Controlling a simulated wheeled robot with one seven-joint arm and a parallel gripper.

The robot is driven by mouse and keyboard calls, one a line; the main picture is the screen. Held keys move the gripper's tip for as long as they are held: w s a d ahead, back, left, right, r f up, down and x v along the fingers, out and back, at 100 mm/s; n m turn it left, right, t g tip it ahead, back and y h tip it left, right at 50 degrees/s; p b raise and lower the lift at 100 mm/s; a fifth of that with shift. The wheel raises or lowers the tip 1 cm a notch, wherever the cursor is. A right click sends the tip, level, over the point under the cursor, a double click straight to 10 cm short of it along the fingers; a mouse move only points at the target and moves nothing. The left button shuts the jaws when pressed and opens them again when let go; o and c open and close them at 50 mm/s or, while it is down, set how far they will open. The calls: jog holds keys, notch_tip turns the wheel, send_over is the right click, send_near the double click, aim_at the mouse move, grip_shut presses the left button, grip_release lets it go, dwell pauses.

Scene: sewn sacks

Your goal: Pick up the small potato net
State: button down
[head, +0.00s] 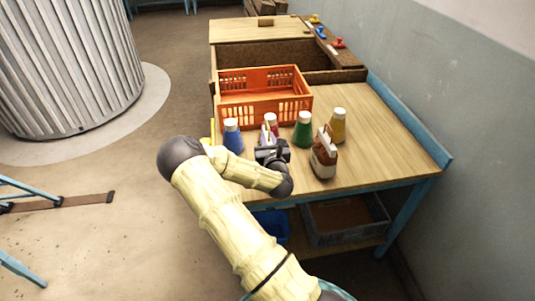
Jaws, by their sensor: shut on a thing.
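My gripper (270,151) is low over the near part of the wooden table, just in front of the row of bottles. I cannot tell for sure which of these is the small potato net.
Blue (233,138), red (271,121), green (303,131) and yellow (337,127) white-capped bottles stand near the gripper. An orange crate (264,107) is behind them. The table's right side (390,140) is clear. A grey bin (345,234) sits on the lower shelf.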

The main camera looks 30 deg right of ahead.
jog(key=shift+r, duration=0.1)
dwell(0.4)
notch_tip(320, 180, up, 10)
jog(key=shift+f, duration=0.1)
dwell(0.4)
dwell(1.3)
jog(key=shift+w+a+p, duration=0.1)
jog(key=shift+a+p, duration=0.35)
jog(key=shift+p, duration=0.2)
jog(key=s+a+n+y+p, duration=0.1)
jog(key=s+a+p, duration=0.3)
jog(key=a+p, duration=0.4)
jog(key=s+a+n+y+p, duration=0.2)
jog(key=s+a+y+p, duration=0.2)
jog(key=a+p, duration=0.5)
jog(key=p, duration=0.6)
jog(key=shift+s+t, duration=0.3)
jog(key=shift+f, duration=0.1)
